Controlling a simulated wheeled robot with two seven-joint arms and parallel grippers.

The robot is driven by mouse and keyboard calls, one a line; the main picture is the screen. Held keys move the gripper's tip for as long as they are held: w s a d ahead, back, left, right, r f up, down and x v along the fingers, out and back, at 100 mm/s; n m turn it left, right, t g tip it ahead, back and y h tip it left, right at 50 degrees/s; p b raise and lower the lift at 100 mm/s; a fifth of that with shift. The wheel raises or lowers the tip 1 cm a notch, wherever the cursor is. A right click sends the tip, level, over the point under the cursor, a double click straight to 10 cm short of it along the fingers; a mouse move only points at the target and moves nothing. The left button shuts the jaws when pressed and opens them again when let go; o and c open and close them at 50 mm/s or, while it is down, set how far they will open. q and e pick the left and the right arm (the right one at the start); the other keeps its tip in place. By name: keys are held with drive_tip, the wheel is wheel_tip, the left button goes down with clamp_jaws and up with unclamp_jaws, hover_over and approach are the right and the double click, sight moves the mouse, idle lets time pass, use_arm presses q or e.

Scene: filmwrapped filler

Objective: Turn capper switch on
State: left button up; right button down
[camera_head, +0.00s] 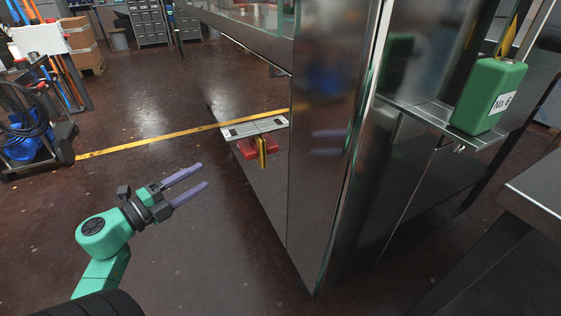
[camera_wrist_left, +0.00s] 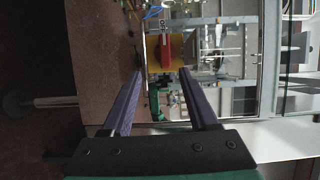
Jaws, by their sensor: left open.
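A red and yellow part that looks like the capper switch (camera_head: 247,149) sits on the side of the steel machine, just under a small grey ledge. In the left wrist view, the red switch handle (camera_wrist_left: 166,52) stands upright in front of a yellow plate, ahead of the fingertips. My left gripper (camera_head: 203,176) is open and empty, its purple fingers pointing toward the machine, to the left of the switch and apart from it. In the left wrist view my left gripper (camera_wrist_left: 160,71) has its fingers spread. My right gripper is not in view.
The tall steel and glass machine (camera_head: 318,200) fills the middle. A green container (camera_head: 487,95) marked "No. 6" stands on a ledge at right. A cart with a blue item (camera_head: 30,145) is at far left. Floor around my left gripper is clear.

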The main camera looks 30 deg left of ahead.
sight(242, 152)
use_arm(q)
drive_tip(key=x, duration=0.9)
drive_tip(key=r+b+x, duration=0.1)
drive_tip(key=x, duration=0.4)
drive_tip(key=shift+d, duration=0.4)
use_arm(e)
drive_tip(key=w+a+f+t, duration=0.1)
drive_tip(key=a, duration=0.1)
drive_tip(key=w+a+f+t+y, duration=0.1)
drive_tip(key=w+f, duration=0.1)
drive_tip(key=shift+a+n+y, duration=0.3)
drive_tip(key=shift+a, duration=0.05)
use_arm(q)
clamp_jaws()
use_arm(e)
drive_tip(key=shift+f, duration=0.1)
